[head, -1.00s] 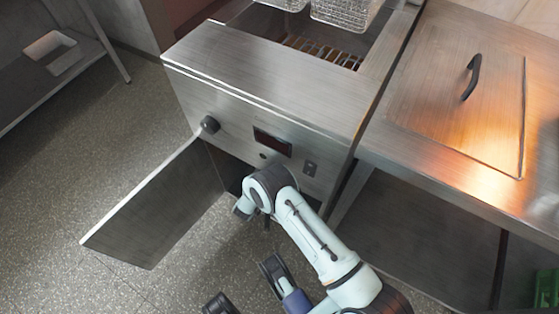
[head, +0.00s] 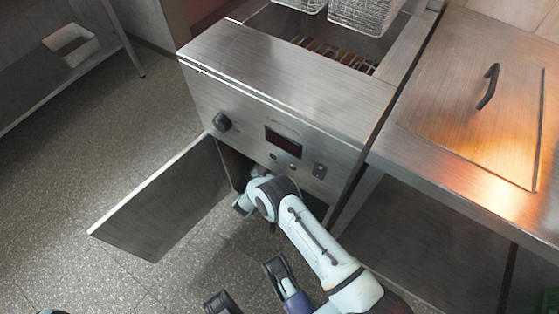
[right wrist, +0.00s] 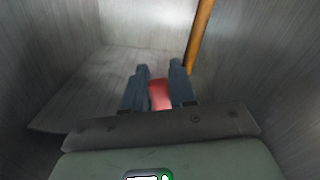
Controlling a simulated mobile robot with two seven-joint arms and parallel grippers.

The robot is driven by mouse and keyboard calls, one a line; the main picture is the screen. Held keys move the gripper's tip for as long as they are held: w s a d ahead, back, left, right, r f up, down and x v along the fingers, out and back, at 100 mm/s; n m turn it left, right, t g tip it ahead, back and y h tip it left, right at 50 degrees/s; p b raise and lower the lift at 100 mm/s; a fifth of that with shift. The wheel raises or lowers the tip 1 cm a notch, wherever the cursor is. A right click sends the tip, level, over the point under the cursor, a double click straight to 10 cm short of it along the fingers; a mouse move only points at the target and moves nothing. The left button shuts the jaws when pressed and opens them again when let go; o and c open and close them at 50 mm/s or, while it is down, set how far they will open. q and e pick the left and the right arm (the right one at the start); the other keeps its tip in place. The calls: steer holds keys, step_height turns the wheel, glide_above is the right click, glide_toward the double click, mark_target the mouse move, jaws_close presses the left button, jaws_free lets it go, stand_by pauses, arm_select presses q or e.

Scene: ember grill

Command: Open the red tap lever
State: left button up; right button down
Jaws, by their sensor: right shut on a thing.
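The red lever (right wrist: 159,95) shows in the right wrist view as a short red piece between the two dark fingers of my right gripper (right wrist: 160,78). The gripper is shut on it, inside a grey metal-walled cabinet. Only part of the lever shows; the rest is hidden by the fingers and gripper body. In the head view my right arm reaches into the opening under the fryer (head: 290,85), and its gripper and the lever are hidden there. My left gripper (head: 250,284) is at the bottom of the head view, its dark fingers spread apart and empty.
The cabinet door (head: 165,205) stands swung open to the left. An orange-brown pipe (right wrist: 198,38) stands upright, just right of the right fingers. A counter with a handled lid (head: 470,115) is to the right. The floor at left is clear.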

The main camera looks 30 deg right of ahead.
steer(key=shift+a+f, duration=0.1)
steer(key=c, duration=1)
jaws_free()
arm_select(q)
steer(key=shift+t, duration=0.9)
steer(key=w, duration=0.1)
steer(key=w+r+p, duration=0.1)
steer(key=w, duration=0.1)
steer(key=w+r+p, duration=0.1)
steer(key=w, duration=0.1)
steer(key=shift+d+r, duration=0.25)
steer(key=shift+d, duration=0.05)
arm_select(e)
steer(key=v, duration=1.3)
